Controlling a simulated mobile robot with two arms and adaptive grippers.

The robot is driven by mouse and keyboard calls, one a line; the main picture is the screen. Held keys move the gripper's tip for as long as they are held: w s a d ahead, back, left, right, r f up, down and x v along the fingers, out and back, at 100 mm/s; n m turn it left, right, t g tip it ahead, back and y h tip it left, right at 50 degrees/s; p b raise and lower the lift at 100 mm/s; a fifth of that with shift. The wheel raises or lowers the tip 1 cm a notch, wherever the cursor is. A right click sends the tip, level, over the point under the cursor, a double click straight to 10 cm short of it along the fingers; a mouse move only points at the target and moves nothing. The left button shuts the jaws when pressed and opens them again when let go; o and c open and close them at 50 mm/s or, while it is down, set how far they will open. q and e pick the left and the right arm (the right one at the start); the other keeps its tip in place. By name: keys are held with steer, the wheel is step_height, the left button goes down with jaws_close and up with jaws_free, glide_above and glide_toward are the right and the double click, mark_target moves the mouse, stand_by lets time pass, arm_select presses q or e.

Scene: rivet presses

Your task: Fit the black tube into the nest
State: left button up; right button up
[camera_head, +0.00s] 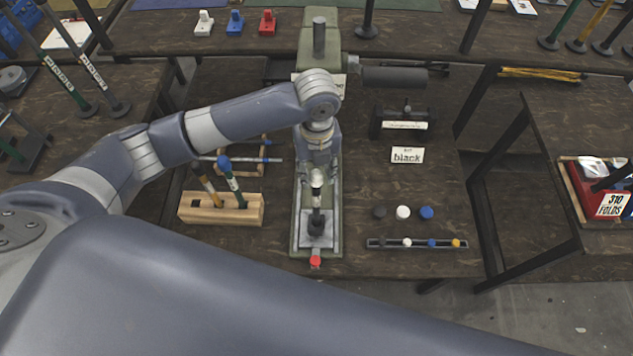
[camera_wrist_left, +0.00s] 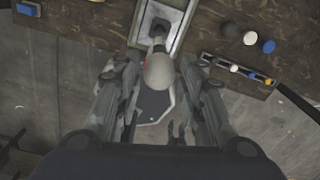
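A tube with a pale rounded top (camera_head: 317,179) and a dark lower part (camera_head: 317,218) stands upright over the pale square plate (camera_head: 303,241) at the near end of the press bed. The plate looks like the nest; how deep the foot sits in it cannot be told. My left gripper (camera_head: 318,183) is above the plate, with its fingers around the tube's upper end. In the left wrist view the pale top (camera_wrist_left: 160,71) lies between the fingers (camera_wrist_left: 160,62), which look apart from it on both sides.
A card reading "black" (camera_head: 407,155), several loose caps (camera_head: 403,212) and a dark strip with coloured dots (camera_head: 414,243) are on the right. A red knob (camera_head: 315,261) is at the bed's front.

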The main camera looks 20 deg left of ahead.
arm_select(q)
steer(key=shift+r, duration=1.9)
steer(key=shift+s+f, duration=0.1)
